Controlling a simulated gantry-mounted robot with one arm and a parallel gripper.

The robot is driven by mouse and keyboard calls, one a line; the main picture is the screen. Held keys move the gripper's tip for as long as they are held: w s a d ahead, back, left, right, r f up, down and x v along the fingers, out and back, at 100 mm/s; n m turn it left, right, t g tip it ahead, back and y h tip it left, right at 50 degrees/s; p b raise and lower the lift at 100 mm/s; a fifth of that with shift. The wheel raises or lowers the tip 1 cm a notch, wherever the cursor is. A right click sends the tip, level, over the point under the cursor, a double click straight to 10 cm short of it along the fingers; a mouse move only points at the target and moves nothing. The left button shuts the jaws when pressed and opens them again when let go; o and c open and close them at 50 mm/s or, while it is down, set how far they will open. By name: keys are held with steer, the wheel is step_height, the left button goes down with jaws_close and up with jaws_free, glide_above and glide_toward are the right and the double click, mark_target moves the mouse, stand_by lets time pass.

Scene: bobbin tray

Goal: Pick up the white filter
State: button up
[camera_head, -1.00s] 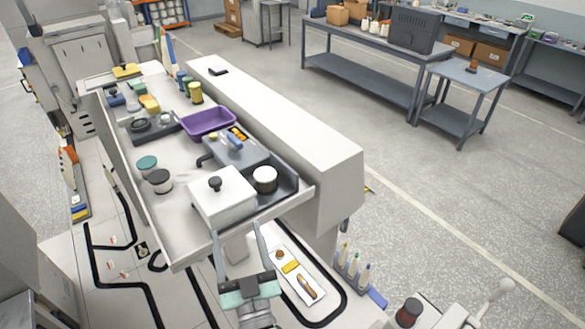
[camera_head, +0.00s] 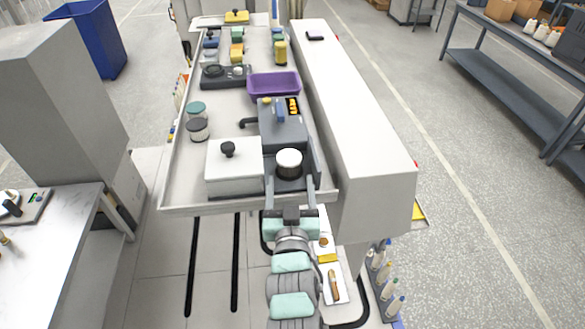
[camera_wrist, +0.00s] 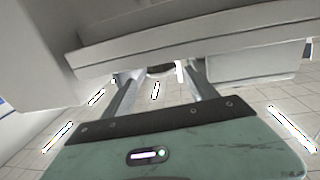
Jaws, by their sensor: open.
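The white filter (camera_head: 289,160) is a short white cylinder with a dark lower part. It stands upright in a dark grey holder (camera_head: 312,165) at the front of the long tray, right of a white box with a black knob. My gripper (camera_head: 290,182) is at the tray's front edge, its fingers apart and empty, pointing toward the filter. In the picture the fingers lie to either side of and just below it; contact cannot be told. In the wrist view my gripper (camera_wrist: 157,78) has both fingers spread, with a dark round shape partly seen beyond them.
The white box (camera_head: 233,170) stands close on the left. A grey device (camera_head: 283,135) and a purple bin (camera_head: 273,85) are behind the filter. The tray's front lip (camera_head: 240,203) and a long white ledge (camera_head: 350,110) border the space. In the wrist view, a pale edge spans above the fingers.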

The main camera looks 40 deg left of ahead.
mark_target(289, 167)
steer(key=shift+x, duration=0.9)
steer(key=x, duration=0.1)
steer(key=p+x, duration=0.1)
steer(key=x, duration=0.1)
steer(key=p+x, duration=0.1)
steer(key=shift+a+r, duration=0.2)
steer(key=shift+r, duration=0.05)
steer(key=shift+w+a+f+p, duration=0.1)
steer(key=shift+w+a+p, duration=0.25)
steer(key=shift+w, duration=0.1)
steer(key=shift+c, duration=0.2)
steer(key=c, duration=1.1)
steer(key=shift+c, duration=0.2)
step_height(289, 167, up, 20)
steer(key=b, duration=0.5)
